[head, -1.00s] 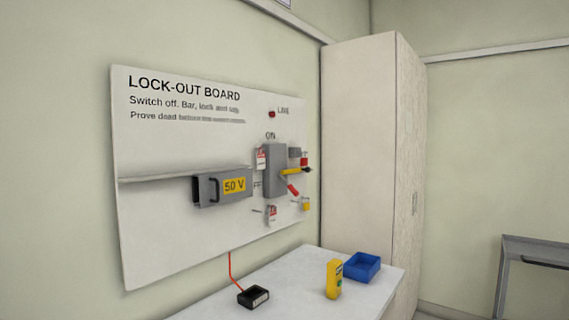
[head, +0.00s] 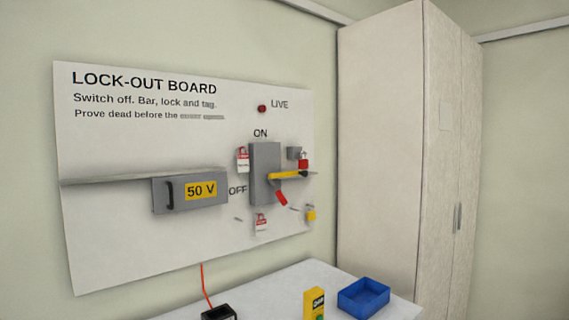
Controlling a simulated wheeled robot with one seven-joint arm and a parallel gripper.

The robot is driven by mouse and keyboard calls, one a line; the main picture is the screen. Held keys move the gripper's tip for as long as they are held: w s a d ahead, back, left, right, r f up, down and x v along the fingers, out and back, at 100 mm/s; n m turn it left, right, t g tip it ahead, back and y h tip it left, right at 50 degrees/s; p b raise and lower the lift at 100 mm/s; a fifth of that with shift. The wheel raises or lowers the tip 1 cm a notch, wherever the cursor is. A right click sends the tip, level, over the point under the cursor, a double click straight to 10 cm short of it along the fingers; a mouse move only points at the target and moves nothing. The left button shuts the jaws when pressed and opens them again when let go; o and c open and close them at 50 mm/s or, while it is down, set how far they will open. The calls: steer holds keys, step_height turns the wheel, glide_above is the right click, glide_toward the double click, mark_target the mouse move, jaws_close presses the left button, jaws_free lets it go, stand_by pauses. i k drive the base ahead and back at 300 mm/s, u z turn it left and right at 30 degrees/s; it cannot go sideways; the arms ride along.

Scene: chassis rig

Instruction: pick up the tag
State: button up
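Two red-and-white tags show on the lock-out board (head: 120,160) in the head view. One tag (head: 243,159) hangs by the upper left side of the grey switch box (head: 264,160). The other tag (head: 261,224) hangs lower, below the switch box. Their small print is too small to read. A red handle (head: 281,198) points down and right from the box, and a yellow bar (head: 285,176) sticks out to the right. My gripper is not in view.
A red padlock (head: 303,164) and a yellow padlock (head: 311,213) are right of the switch. The table (head: 265,290) below holds a black device (head: 219,313), a yellow tester (head: 313,302) and a blue tray (head: 364,297). A tall cabinet (head: 385,150) stands right.

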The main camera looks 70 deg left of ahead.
mark_target(243, 159)
steer(key=u, duration=0.05)
steer(key=i, duration=2.3)
steer(key=u, duration=3.45)
steer(key=i, duration=1)
